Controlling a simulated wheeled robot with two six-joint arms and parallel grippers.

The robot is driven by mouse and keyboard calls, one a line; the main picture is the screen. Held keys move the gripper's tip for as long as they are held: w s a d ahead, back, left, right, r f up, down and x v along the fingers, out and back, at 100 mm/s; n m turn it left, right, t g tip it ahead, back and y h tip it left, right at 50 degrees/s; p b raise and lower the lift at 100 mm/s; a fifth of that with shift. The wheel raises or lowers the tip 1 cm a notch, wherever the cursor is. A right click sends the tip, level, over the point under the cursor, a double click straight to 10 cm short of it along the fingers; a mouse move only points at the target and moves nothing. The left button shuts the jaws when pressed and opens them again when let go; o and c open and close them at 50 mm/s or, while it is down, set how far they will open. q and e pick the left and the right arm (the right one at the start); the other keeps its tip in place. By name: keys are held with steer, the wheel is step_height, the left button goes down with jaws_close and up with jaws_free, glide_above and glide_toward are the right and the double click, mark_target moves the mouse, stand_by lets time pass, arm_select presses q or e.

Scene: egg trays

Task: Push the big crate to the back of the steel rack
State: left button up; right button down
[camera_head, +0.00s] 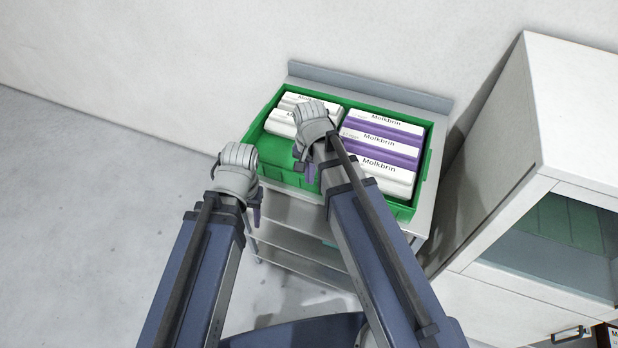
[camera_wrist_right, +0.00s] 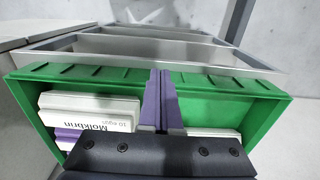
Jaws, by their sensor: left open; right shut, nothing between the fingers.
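The big green crate (camera_head: 277,172) sits on the top shelf of the steel rack (camera_head: 372,87), with white and purple Molkbrin egg boxes in it. A narrow grey strip shows between its back wall and the rack's raised back edge. My right gripper (camera_head: 306,165) is shut and empty, at the crate's near side; in the right wrist view its purple fingers (camera_wrist_right: 160,85) stand against the green wall (camera_wrist_right: 235,105). I cannot tell whether they touch it. My left gripper (camera_head: 257,206) is open and empty, off the crate's near left corner.
A white cabinet (camera_head: 490,195) with a glass front stands close on the right of the rack. A wall (camera_head: 190,60) runs behind the rack. Lower shelves (camera_head: 300,245) show below the crate. The floor (camera_head: 90,220) on the left is clear.

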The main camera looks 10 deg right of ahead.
mark_target(313, 187)
steer(key=w+f+b, duration=0.1)
steer(key=f+b, duration=0.2)
steer(key=d+f+b, duration=0.1)
steer(key=f+b, duration=0.2)
steer(key=w+f+b, duration=0.1)
steer(key=f+b, duration=0.2)
steer(key=f, duration=0.1)
steer(key=shift+w+d+b, duration=0.35)
steer(key=shift+b, duration=0.05)
steer(key=shift+w+d, duration=0.3)
steer(key=w+d, duration=0.3)
steer(key=w, duration=0.1)
steer(key=w+d, duration=0.3)
steer(key=w, duration=0.2)
steer(key=w+d, duration=0.3)
steer(key=w, duration=0.1)
steer(key=shift+w+d+r, duration=0.1)
steer(key=shift+w, duration=0.2)
steer(key=shift+s, duration=0.1)
